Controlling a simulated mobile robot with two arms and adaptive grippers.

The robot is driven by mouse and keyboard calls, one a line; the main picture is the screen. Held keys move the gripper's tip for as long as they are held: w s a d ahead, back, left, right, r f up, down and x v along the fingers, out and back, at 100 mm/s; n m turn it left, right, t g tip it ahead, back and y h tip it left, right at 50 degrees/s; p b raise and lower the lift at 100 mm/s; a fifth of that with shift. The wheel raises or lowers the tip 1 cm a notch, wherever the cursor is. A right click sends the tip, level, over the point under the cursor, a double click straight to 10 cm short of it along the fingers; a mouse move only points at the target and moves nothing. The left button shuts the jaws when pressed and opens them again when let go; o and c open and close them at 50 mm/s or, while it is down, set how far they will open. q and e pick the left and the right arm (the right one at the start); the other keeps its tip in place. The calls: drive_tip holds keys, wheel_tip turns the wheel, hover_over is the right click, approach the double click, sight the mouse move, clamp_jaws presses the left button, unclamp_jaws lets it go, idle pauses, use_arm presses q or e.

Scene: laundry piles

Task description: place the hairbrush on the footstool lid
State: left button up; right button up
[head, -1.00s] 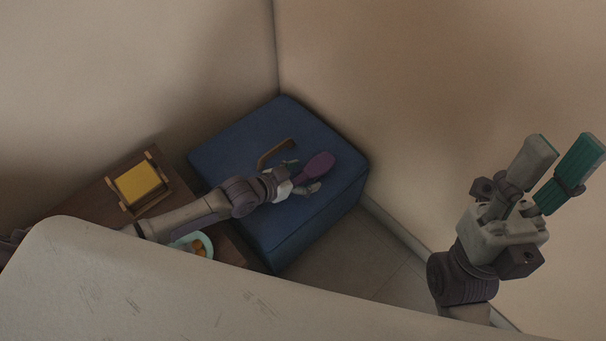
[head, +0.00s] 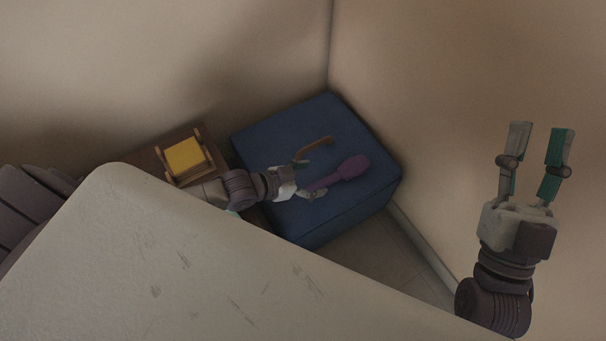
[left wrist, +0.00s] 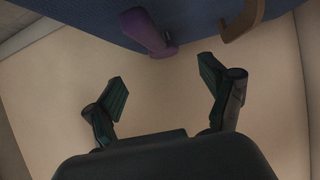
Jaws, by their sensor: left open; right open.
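A purple hairbrush (head: 346,172) lies on the blue footstool lid (head: 285,130), towards the right side. It also shows at the top of the left wrist view (left wrist: 144,28), on the blue surface (left wrist: 190,18). My left gripper (head: 308,178) is open at the handle end of the hairbrush. In the left wrist view its fingers (left wrist: 164,82) are spread, with nothing between them and the hairbrush beyond their tips. My right gripper (head: 541,128) is open and empty, raised at the right in front of the wall.
A brown curved object (head: 316,146) lies on the lid behind my left gripper; it also shows in the left wrist view (left wrist: 243,20). A brown table (head: 150,160) with a yellow block in a wooden holder (head: 186,157) stands left of the footstool. Walls meet behind it.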

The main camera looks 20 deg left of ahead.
use_arm(q)
drive_tip(key=v, duration=0.2)
drive_tip(key=shift+s+a+r+p, duration=0.1)
drive_tip(key=shift+s+r+p, duration=0.15)
drive_tip(key=shift+p, duration=0.1)
drive_tip(key=d+r+t+h, duration=0.1)
drive_tip(key=d+r+t, duration=0.1)
drive_tip(key=d+r, duration=0.35)
drive_tip(key=d+r+n+t+h, duration=0.1)
drive_tip(key=d+r+t, duration=0.1)
drive_tip(key=r, duration=0.6)
drive_tip(key=d+r+t+h, duration=0.1)
drive_tip(key=d+r+t, duration=0.15)
drive_tip(key=r, duration=0.35)
drive_tip(key=s+a+r+n+t+y, duration=0.1)
drive_tip(key=a+r+t+y, duration=0.1)
drive_tip(key=r, duration=0.6)
drive_tip(key=s+a+r+n+t+y, duration=0.1)
drive_tip(key=a+r+n+t+y, duration=0.1)
drive_tip(key=r, duration=0.7)
drive_tip(key=shift+a+n+t, duration=0.3)
drive_tip(key=shift+a+t, duration=0.4)
drive_tip(key=shift+t, duration=0.35)
use_arm(e)
drive_tip(key=w+f+g, duration=0.2)
drive_tip(key=f+g, duration=0.1)
drive_tip(key=shift+w+a+f+h, duration=0.1)
drive_tip(key=shift+w+f+h, duration=0.2)
drive_tip(key=shift+h, duration=0.1)
